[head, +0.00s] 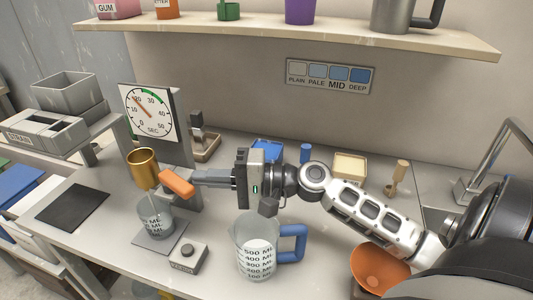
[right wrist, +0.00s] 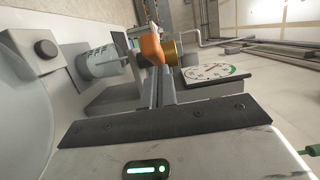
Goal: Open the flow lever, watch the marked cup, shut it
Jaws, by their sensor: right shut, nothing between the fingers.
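The orange flow lever (head: 177,182) sticks out beside the brass funnel (head: 143,168); it also shows in the right wrist view (right wrist: 152,49). My right gripper (head: 197,179) is shut and empty, its fingertips right at the lever's near end; I cannot tell whether they touch it. The marked clear cup (head: 155,222) stands upright under the funnel on a grey pad. A thin pale streak runs down from the funnel to the cup. Liquid level in the cup is hard to read. A dial marked SEC (head: 148,112) has its red needle near 20. My left gripper is out of view.
A clear jug with a blue handle (head: 257,248) stands just in front of my right gripper. A small box with a knob (head: 188,257) sits near the front edge. An orange bowl (head: 380,270) is below my right arm. A dark mat (head: 73,207) lies left.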

